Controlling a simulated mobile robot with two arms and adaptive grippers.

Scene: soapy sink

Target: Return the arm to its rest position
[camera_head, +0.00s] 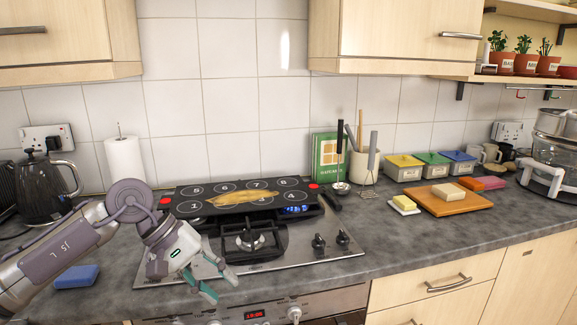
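My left arm comes in from the left edge, over the front of the worktop. My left gripper (223,287), with teal fingers, hangs near the front left of the hob and points down to the right. Its fingers are apart with nothing between them. My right arm and gripper are not in view.
A black numbered griddle (262,205) with yellowish food stands on the hob (325,242). A blue block (76,277) lies near my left arm. A kettle (44,176) and paper roll (126,160) stand behind. A wooden board (460,207) is at right.

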